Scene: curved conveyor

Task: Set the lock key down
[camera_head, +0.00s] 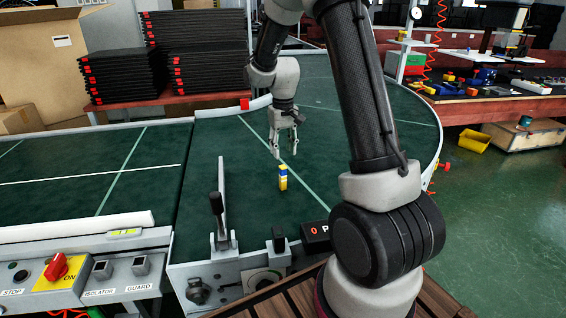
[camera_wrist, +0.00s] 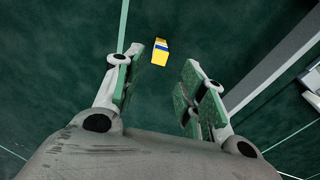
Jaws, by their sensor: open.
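A small upright yellow piece with blue and white bands (camera_head: 283,178), which I take for the lock key, stands on the green curved belt (camera_head: 240,200). It also shows in the wrist view (camera_wrist: 160,51), beyond and between my fingertips. My gripper (camera_head: 285,154) hangs above the piece, pointing down, and looks clear of it. In the wrist view my gripper (camera_wrist: 161,60) has its two green-padded fingers spread, with nothing between the pads.
A control panel with a red switch (camera_head: 57,268) is at lower left. Black tray stacks (camera_head: 208,60) stand behind. A red block (camera_head: 244,104) sits at the far rail. Much of the belt is clear.

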